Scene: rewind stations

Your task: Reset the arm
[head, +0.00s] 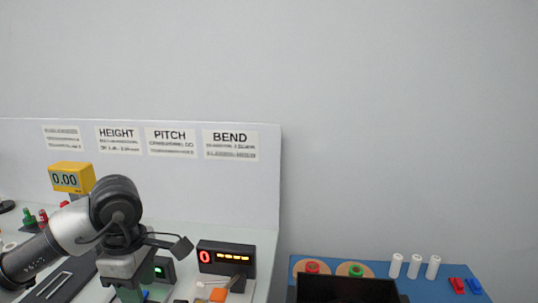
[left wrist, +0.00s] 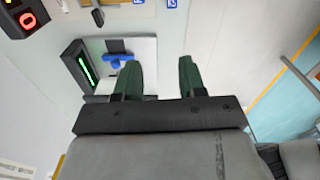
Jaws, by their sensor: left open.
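My left gripper (left wrist: 159,66) is open, with two green fingers apart and nothing between them. In the head view it hangs above the white bench, and its lower end is cut off by the frame. A black display with a green bar (left wrist: 85,68) is left of the fingers in the left wrist view; it shows partly behind my arm in the head view (head: 164,270). A blue part (left wrist: 118,61) on a pale plate lies next to the left finger. A black box with a red 0 and orange bars (head: 227,257) stands to the right. My right gripper is out of view.
A yellow meter (head: 72,178) reads 0.00. Signs for HEIGHT (head: 118,139), PITCH (head: 170,142) and BEND (head: 230,144) hang on the back panel. A blue board (head: 447,291) at right holds white cylinders (head: 414,266) and coloured pieces. A black bin (head: 345,287) stands before it.

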